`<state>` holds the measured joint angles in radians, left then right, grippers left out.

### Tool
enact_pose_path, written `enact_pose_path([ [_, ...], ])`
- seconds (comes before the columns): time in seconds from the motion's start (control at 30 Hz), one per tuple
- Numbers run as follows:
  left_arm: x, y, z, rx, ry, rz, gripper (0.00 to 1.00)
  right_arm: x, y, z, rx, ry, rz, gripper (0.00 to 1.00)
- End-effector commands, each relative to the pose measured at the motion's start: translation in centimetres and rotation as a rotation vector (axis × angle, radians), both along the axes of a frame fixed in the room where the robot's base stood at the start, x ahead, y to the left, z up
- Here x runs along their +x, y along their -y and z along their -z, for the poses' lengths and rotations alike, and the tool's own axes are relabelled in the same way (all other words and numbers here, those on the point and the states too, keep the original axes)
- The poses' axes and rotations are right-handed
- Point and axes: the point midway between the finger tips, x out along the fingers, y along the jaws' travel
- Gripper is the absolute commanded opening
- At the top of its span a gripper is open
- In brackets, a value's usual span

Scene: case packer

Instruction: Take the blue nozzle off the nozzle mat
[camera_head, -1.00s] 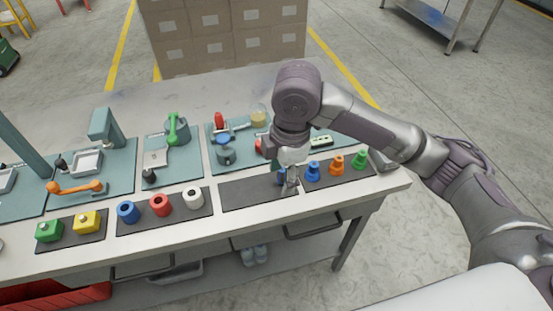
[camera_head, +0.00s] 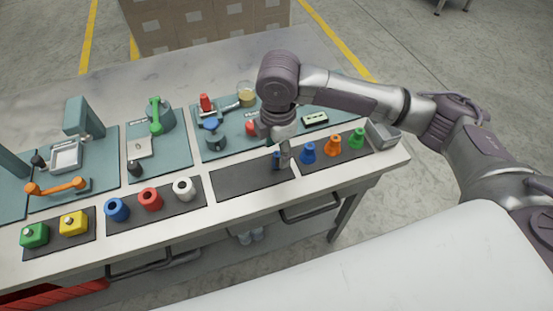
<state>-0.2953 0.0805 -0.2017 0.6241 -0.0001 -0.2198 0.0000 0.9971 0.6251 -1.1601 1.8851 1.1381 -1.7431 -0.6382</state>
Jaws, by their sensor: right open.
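The blue nozzle (camera_head: 308,154) stands upright on the dark nozzle mat (camera_head: 343,165), at its left end. An orange nozzle (camera_head: 332,146) and a green nozzle (camera_head: 357,139) stand to its right on the same mat. My right gripper (camera_head: 282,161) points down just left of the blue nozzle, close to the gap between the nozzle mat and the empty dark mat (camera_head: 245,182). It is open, with nothing seen between its fingers. I cannot tell whether a finger touches the nozzle. My left gripper is not in view.
Blue (camera_head: 117,209), red (camera_head: 150,200) and white (camera_head: 183,189) rings lie on a mat to the left. Green and yellow blocks (camera_head: 74,224) sit further left. Teal stations (camera_head: 209,133) with fixtures line the back. A grey tray (camera_head: 383,134) stands at the right edge.

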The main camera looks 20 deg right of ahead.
Motion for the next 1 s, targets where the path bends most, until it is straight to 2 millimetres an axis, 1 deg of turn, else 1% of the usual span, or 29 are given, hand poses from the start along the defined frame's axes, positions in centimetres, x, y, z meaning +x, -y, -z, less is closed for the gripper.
enact_pose_path([
  [0.03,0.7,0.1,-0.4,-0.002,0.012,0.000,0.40,-0.1,0.1,0.7,-0.003,-0.005,0.001,0.58],
  [0.1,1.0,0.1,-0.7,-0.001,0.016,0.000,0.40,0.0,0.0,1.8,-0.003,-0.005,0.002,0.58],
  [0.2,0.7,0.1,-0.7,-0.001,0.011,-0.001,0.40,0.1,0.0,3.3,-0.002,-0.004,0.000,0.58],
  [0.27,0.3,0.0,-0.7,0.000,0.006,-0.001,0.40,0.1,0.0,3.9,-0.001,-0.002,0.000,0.58],
  [0.37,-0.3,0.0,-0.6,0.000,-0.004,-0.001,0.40,0.1,0.0,4.3,-0.001,0.000,-0.001,0.58],
  [0.53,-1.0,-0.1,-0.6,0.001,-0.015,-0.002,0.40,0.1,0.0,4.4,-0.001,0.000,-0.001,0.58],
  [0.57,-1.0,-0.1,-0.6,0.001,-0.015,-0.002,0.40,0.1,0.0,4.4,-0.001,0.000,-0.001,0.56],
  [0.6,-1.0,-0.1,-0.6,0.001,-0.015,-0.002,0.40,0.1,0.0,4.4,-0.001,0.000,-0.001,0.49],
  [0.9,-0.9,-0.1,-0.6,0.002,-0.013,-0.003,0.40,0.1,0.0,4.3,-0.001,0.000,-0.001,0.00],
  [1.0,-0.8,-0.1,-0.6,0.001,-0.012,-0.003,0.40,0.2,0.0,4.3,-0.001,0.001,-0.001,0.00],
])
